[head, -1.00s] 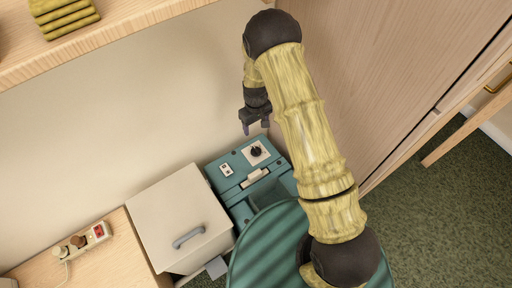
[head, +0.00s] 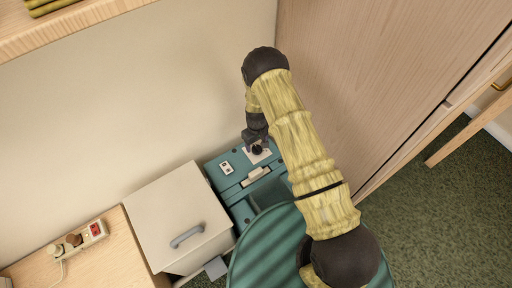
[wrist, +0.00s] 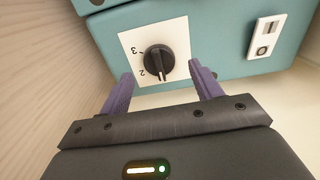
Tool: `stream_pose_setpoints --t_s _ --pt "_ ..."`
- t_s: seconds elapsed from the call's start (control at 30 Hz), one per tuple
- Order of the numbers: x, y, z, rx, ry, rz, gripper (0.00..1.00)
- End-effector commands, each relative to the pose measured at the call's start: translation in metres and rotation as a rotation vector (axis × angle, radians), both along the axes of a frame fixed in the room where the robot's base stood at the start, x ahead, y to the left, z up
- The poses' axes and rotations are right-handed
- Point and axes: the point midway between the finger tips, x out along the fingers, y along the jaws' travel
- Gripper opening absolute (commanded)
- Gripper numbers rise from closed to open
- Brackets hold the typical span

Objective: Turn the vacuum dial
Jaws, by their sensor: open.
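The vacuum (head: 228,182) is a teal box on the floor by the wall. Its black dial (wrist: 158,61) sits on a white plate with the numbers 2 and 3 visible; the dial's white pointer line faces the gripper side, just beside the 2. In the head view the dial (head: 257,150) is partly covered by my gripper. My gripper (wrist: 158,78) is open, its two purple fingers on either side of the dial's near part. I cannot tell whether they touch it.
A white I/O rocker switch (wrist: 265,37) is to the right of the dial. A cream box with a grey handle (head: 187,236) stands left of the vacuum. A wooden panel (head: 365,75) rises close on the right. A power strip (head: 82,240) lies on the lower-left wooden surface.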

Motion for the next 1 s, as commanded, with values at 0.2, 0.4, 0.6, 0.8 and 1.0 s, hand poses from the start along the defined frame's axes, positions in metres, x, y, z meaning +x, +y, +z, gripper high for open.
stream_pose_setpoints --t_s 0.2,0.4,0.6,0.8,1.0 --pt "0.000 0.000 -0.026 -0.001 0.001 0.000 0.64" --pt "0.000 0.002 -0.028 0.000 0.000 0.003 0.64" --pt "-0.001 0.002 -0.028 0.000 0.000 0.004 0.48" --pt "-0.001 0.002 -0.028 0.000 0.000 0.004 0.20" --pt "0.000 0.002 -0.027 0.000 0.000 -0.007 0.20"
